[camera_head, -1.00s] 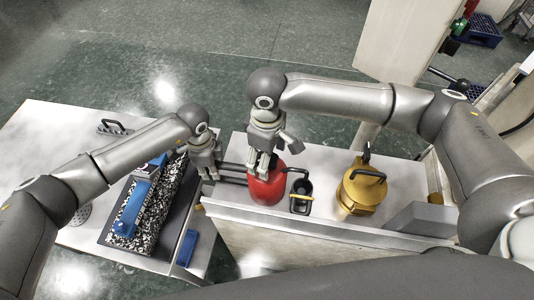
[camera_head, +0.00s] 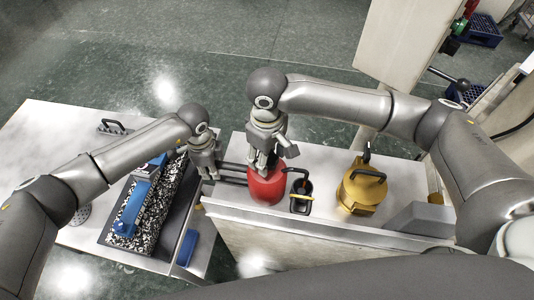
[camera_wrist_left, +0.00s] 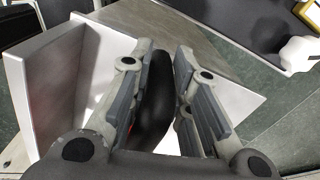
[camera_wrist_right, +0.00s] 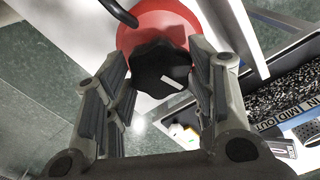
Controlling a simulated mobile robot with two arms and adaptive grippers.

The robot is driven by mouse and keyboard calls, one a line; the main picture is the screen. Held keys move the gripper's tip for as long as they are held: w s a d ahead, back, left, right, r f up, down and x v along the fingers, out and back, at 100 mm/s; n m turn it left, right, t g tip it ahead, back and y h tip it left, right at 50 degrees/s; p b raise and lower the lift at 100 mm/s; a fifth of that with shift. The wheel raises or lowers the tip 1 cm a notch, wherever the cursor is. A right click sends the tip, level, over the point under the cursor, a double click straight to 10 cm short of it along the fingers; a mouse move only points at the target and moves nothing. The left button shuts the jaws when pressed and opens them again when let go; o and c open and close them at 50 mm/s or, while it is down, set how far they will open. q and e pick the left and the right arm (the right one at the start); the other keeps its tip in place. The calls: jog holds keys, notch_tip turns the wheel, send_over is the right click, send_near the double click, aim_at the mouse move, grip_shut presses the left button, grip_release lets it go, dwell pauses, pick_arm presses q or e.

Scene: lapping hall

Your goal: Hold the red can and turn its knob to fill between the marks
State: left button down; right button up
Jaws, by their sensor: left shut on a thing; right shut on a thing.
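The red can (camera_head: 267,188) stands upright on the light bench top. Its black side handle (camera_head: 233,181) reaches left to my left gripper (camera_head: 213,173), which is shut on it; the left wrist view shows the thick black handle (camera_wrist_left: 155,95) between the fingers. My right gripper (camera_head: 267,165) is above the can, shut on its knob. In the right wrist view the black lobed knob (camera_wrist_right: 160,68) with a white mark sits between the fingers. The fill level and marks cannot be made out.
A yellow can (camera_head: 362,188) with a black handle stands further right on the bench. Bench space between cup and yellow can is clear.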

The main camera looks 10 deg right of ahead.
jog(key=shift+m, duration=1.7)
jog(key=o, duration=1)
jog(key=shift+r, duration=0.1)
notch_tip(320, 180, up, 12)
jog(key=shift+f, duration=0.1)
